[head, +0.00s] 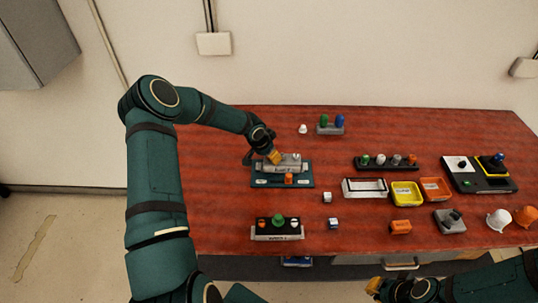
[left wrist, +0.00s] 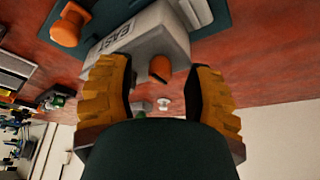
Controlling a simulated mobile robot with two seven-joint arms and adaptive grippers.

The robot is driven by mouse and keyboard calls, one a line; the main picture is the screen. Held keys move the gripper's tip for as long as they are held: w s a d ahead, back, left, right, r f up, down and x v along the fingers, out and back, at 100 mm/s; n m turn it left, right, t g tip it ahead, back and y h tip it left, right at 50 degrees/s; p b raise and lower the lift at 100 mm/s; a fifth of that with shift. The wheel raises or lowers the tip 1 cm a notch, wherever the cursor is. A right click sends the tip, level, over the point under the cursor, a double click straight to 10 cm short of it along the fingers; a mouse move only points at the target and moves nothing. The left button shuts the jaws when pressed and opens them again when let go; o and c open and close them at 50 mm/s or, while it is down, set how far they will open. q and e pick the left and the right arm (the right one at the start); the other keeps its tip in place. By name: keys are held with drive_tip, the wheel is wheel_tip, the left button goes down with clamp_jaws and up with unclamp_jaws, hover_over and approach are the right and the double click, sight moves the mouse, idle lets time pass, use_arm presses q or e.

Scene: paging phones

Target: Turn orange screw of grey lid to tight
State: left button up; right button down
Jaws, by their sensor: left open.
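The grey lid (head: 291,166) lies on a teal base (head: 262,182) at the left of the table, in the head view. In the left wrist view the grey lid (left wrist: 148,42) carries a label reading EAST and an orange screw (left wrist: 160,68). My left gripper (head: 273,157) is at the lid's far left; in the wrist view its yellow fingers (left wrist: 160,90) are open, one on each side of the orange screw, with gaps to it. Another orange knob (left wrist: 68,28) stands on the teal base. My right gripper (head: 375,286) is low in the head view, away from the lid; its jaw opening is unclear.
A black box with knobs (head: 277,237) stands at the front. Small white cubes (head: 327,197) lie nearby. Yellow (head: 406,202) and orange trays (head: 449,196) sit to the right. A grey block with green and blue knobs (head: 330,130) is behind. Bare table lies between them.

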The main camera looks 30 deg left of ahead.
use_arm(q)
drive_tip(key=shift+w+f, duration=0.1)
drive_tip(key=shift+f, duration=0.1)
clamp_jaws()
drive_tip(key=shift+m, duration=0.4)
drive_tip(key=shift+m+h, duration=0.4)
drive_tip(key=shift+m, duration=0.4)
drive_tip(key=shift+m, duration=0.3)
idle(0.7)
